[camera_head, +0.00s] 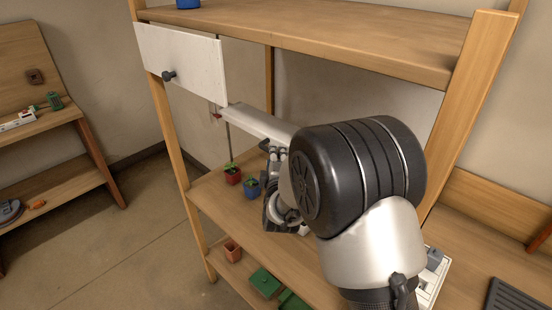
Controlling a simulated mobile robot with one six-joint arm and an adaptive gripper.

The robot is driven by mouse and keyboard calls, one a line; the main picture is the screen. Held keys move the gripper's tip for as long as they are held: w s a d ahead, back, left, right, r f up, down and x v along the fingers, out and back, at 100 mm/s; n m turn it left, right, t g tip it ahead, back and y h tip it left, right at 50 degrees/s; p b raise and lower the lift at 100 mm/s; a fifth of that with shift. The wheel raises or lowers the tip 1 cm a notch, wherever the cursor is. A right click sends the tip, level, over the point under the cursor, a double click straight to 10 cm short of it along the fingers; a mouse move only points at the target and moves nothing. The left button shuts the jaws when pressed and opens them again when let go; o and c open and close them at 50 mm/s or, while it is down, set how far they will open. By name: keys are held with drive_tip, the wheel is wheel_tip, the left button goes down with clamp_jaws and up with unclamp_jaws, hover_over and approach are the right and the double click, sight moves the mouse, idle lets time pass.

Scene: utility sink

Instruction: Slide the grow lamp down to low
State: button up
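The grow lamp (256,122) is a long pale bar, hung level below the upper shelf and above the potted plants. Its left end is near a thin upright rod with a small red part (216,115) beside it. Its right end is hidden behind my arm. My gripper (269,147) appears just below the lamp bar, partly covered by my own dark wrist and arm. I cannot tell whether it touches the lamp, or whether its fingers are open or shut.
A red pot (233,177) and a blue pot (251,191) with seedlings stand on the middle shelf (212,197), close below the gripper. A white drawer front (182,62) is at upper left. A terracotta pot (233,250) and green box (265,282) are lower down.

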drive_tip(key=shift+s+r, duration=0.1)
drive_tip(key=shift+r, duration=0.05)
drive_tip(key=v, duration=1.1)
drive_tip(key=shift+s, duration=0.4)
